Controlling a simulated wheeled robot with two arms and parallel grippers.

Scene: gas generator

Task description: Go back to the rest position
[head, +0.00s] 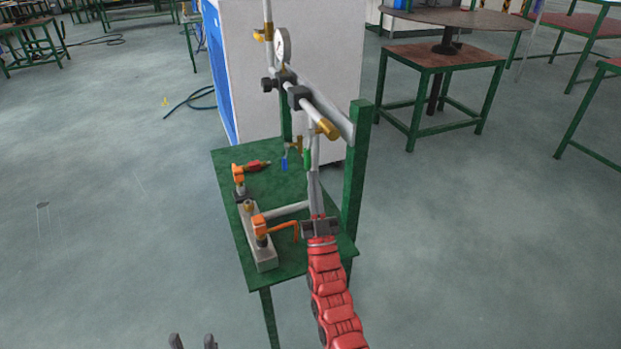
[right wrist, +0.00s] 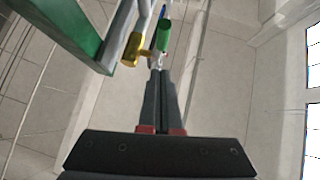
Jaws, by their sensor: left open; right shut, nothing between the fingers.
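My right gripper (head: 313,175) is at the end of the red arm, over the right side of the green stand (head: 285,186) in the head view. Its fingers point up the picture and are shut with nothing between them. In the right wrist view, the shut fingers (right wrist: 160,75) end just below a green handle (right wrist: 164,38) and a brass fitting (right wrist: 132,50) in the picture. I cannot tell whether they touch. My left gripper (head: 193,342) shows only its two fingertips at the bottom edge of the head view, apart and empty, left of the stand.
A grey pipe with a round gauge (head: 283,46) and a brass end (head: 328,129) rises over the stand, beside a green post (head: 356,170). Orange-handled valves (head: 260,225) sit on the stand's left. A white cabinet (head: 300,90) stands behind.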

